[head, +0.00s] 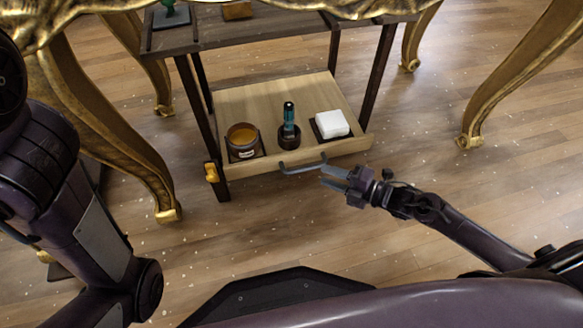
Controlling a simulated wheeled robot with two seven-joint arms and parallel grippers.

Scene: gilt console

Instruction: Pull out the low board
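The low board (262,103) is a pale wooden shelf set low in a dark-framed stand. A grey bar handle (302,167) is fixed to its front edge. On the board are a jar with orange contents (243,140), a teal bottle in a dark round holder (289,118) and a white block (331,124) on a dark square. My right gripper (335,177) points left, its fingertips close to the right end of the handle. Its fingers look apart with nothing between them; whether they touch the handle I cannot tell. My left arm (75,200) shows at the left, its gripper out of view.
The stand's dark upper shelf (205,30) holds a green object (171,12) and a gold-brown block (237,10). Curved gilt console legs (120,150) and (515,80) flank the stand. A yellow piece (211,172) sits on the front left post. Wooden floor in front is clear.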

